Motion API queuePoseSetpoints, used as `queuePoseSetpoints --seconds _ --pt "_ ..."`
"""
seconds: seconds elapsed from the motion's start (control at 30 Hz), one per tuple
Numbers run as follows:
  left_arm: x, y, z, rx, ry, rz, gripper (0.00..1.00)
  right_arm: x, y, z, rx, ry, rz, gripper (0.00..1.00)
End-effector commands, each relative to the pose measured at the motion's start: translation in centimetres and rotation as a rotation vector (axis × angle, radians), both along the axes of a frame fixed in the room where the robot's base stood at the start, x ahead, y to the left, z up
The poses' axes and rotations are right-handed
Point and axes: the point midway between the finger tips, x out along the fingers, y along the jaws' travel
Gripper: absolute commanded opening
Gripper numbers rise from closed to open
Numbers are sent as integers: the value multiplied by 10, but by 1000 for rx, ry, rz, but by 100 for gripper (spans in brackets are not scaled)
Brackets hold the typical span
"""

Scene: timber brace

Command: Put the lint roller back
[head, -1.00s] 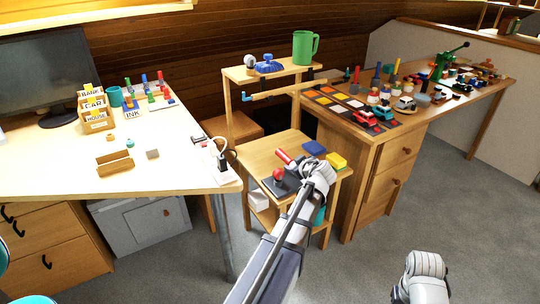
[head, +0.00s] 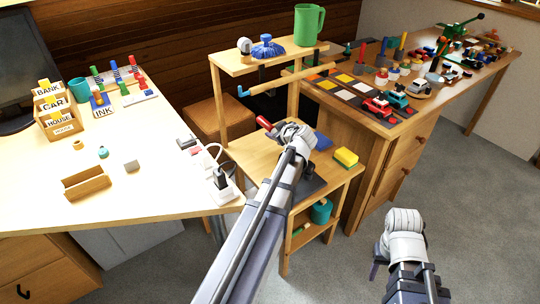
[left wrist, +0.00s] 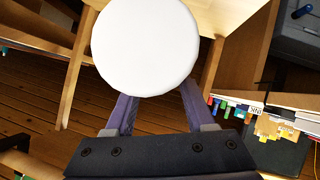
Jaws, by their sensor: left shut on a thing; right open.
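The lint roller appears in the head view as a red handle (head: 265,123) sticking out to the left of my left gripper (head: 290,136). In the left wrist view a large white round face (left wrist: 145,47), seemingly the end of its roll, fills the space ahead of the fingers. My left gripper is shut on the roller and holds it around the small wooden stand; how high above the stand's surface I cannot tell. The gripper hides most of the roll in the head view. My right gripper (head: 376,262) is open and empty, low over the floor at right.
The stand (head: 250,152) bears a yellow sponge (head: 345,157) and a dark pad (head: 308,186). Its upper shelf (head: 230,64) carries a green jug (head: 308,25) and a blue object (head: 268,47).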

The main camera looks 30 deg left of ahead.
Motion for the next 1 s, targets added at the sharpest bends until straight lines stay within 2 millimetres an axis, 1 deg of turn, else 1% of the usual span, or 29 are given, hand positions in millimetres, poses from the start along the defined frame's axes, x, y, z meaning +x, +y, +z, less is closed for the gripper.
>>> queuePoseSetpoints --seconds 0.17,0.27,0.37,0.5,0.63,0.7,0.87,1.0 --pt "0 0 -1 0 0 0 0 0 0 -1 0 0 0 50" --pt "0 0 -8 0 0 0 0 0 0 -8 0 0 0 50" --pt "0 0 -20 0 0 0 0 0 0 -20 0 0 0 50" --pt "0 0 -43 0 0 0 0 0 0 -43 -1 0 0 50" --pt "0 0 -61 0 0 0 0 0 -1 -61 -4 -1 1 50" --pt "0 0 -65 0 0 0 0 0 -1 -65 -5 -2 1 50" --pt "0 0 -63 0 0 0 0 0 -1 -63 -6 -2 2 50" --pt "0 0 -73 0 0 0 0 0 -2 -73 -7 -2 2 50"
